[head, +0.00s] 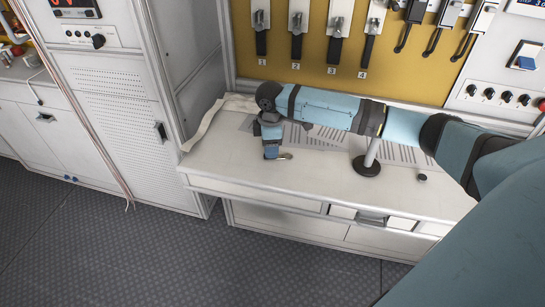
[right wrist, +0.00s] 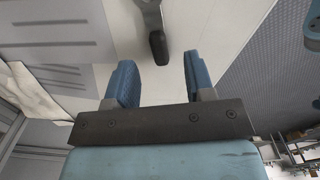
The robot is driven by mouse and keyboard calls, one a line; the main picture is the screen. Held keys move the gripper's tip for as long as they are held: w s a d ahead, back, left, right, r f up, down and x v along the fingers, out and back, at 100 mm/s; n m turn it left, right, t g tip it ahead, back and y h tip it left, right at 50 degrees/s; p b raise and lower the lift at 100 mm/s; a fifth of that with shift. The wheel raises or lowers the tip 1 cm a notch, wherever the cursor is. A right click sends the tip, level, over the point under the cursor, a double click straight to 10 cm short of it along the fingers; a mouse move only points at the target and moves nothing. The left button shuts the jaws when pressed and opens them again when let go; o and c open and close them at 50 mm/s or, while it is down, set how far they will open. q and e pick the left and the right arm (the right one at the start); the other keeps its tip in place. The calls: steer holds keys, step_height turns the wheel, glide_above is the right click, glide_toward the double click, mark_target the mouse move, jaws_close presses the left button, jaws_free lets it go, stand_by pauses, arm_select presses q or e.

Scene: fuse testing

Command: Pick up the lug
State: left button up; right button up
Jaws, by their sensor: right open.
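My right gripper (head: 271,154) points down over the white worktop, near its left part in the head view. In the right wrist view its two blue fingers (right wrist: 160,78) are apart with nothing between them. A small piece that looks like the lug (head: 286,156) lies just right of the fingertips in the head view. In the right wrist view a grey metal piece with a dark rounded end (right wrist: 158,46), likely the same lug, lies just beyond the fingertips, roughly in line with the gap. My left gripper is not in view.
The white worktop (head: 225,165) has printed sheets and a cloth (head: 215,118) at its left edge. A round black base with a pale post (head: 367,166) and a small dark knob (head: 422,177) stand to the right. Tools hang on the yellow panel (head: 285,75) behind.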

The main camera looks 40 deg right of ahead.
step_height(320, 180, down, 3)
steer(key=shift+f, duration=0.1)
jaws_close()
